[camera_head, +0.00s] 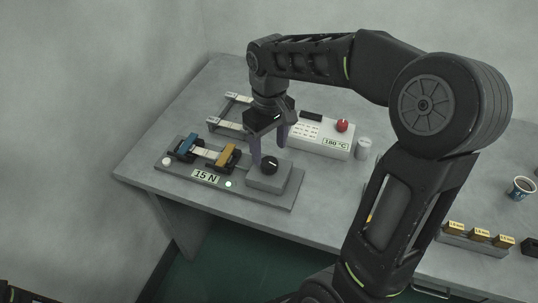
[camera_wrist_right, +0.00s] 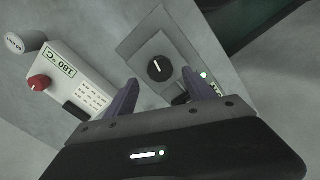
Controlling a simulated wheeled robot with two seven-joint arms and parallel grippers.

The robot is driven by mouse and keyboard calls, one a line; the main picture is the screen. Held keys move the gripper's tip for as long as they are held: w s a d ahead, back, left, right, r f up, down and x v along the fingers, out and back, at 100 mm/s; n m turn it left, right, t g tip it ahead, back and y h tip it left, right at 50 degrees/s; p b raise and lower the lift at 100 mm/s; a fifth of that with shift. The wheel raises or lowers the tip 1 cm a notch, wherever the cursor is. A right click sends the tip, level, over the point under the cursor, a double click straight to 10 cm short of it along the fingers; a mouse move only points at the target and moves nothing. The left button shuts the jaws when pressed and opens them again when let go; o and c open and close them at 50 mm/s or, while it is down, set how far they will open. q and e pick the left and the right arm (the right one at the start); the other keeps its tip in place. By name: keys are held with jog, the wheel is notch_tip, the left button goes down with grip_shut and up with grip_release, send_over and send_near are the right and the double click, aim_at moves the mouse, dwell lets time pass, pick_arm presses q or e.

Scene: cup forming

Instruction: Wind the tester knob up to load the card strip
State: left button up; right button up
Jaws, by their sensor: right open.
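The tester (camera_head: 200,187) is a grey plate on the table with a "15 N" display (camera_head: 206,177) and a lit green lamp (camera_head: 228,184). Its black round knob (camera_head: 270,164) sits on a grey block at the right end. A pale card strip (camera_head: 205,153) spans between a blue clamp (camera_head: 186,146) and a yellow clamp (camera_head: 227,156). My right gripper (camera_head: 269,150) points down above the knob, open. In the right wrist view the knob (camera_wrist_right: 160,68) with its white mark lies beyond the parted fingertips (camera_wrist_right: 153,88), with nothing between them. My left gripper is not in view.
Behind stands a white "180 °C" box (camera_head: 322,138) with a red knob (camera_head: 342,125), beside a grey cylinder (camera_head: 363,147). A rack (camera_head: 226,125) is at back left. At right are a cup (camera_head: 521,188) and yellow blocks (camera_head: 480,236). The table's front edge is clear.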

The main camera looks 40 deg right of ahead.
aim_at(269, 162)
notch_tip(269, 162, up, 3)
jog(key=shift+r, duration=0.15)
dwell(1.6)
